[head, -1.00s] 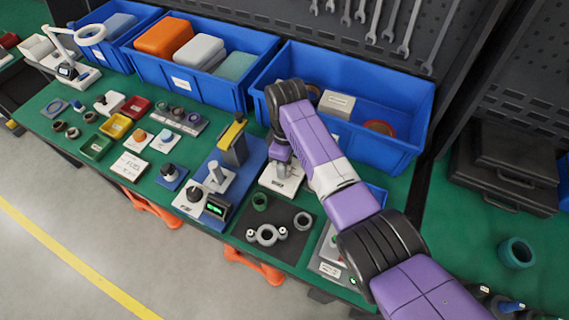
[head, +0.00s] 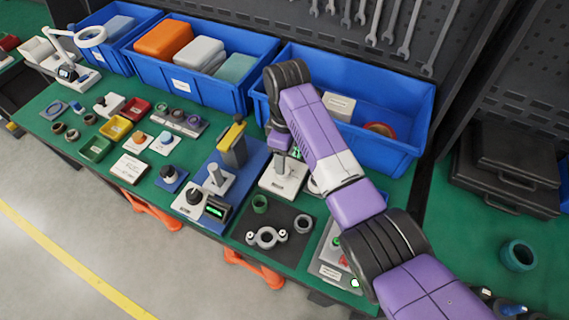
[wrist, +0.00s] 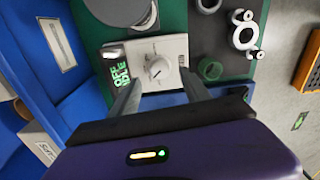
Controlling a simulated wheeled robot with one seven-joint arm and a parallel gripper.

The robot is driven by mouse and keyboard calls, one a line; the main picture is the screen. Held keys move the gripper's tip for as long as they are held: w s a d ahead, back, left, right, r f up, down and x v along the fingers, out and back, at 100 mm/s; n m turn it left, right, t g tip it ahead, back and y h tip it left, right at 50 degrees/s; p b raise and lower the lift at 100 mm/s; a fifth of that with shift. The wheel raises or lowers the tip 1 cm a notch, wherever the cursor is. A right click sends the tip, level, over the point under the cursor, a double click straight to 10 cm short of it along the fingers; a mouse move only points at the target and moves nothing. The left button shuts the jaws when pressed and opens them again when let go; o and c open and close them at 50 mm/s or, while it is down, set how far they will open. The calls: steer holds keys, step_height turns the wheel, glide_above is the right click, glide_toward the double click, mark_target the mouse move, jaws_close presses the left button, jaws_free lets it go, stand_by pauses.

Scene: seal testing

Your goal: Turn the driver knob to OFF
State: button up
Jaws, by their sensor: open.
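A white panel (wrist: 170,48) carries a round light grey knob (wrist: 158,68) with a dark pointer mark. A small display with green characters (wrist: 119,73) sits at its left in the wrist view; I cannot read it surely. The same panel (head: 283,183) is under my arm in the head view, where the knob is mostly hidden. My gripper (wrist: 161,80) is open and points at the panel, one finger on each side of the knob in the picture. I see no contact with the knob.
A round grey dial (wrist: 121,8) stands beside the panel. A dark mat (head: 262,224) with a clamp (head: 266,237) and green ring (head: 260,203) lies in front. A blue station (head: 238,178) stands left. A blue bin (head: 410,148) is close behind.

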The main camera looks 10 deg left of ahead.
steer(key=shift+w+r, duration=0.1)
steer(key=shift+r, duration=1.4)
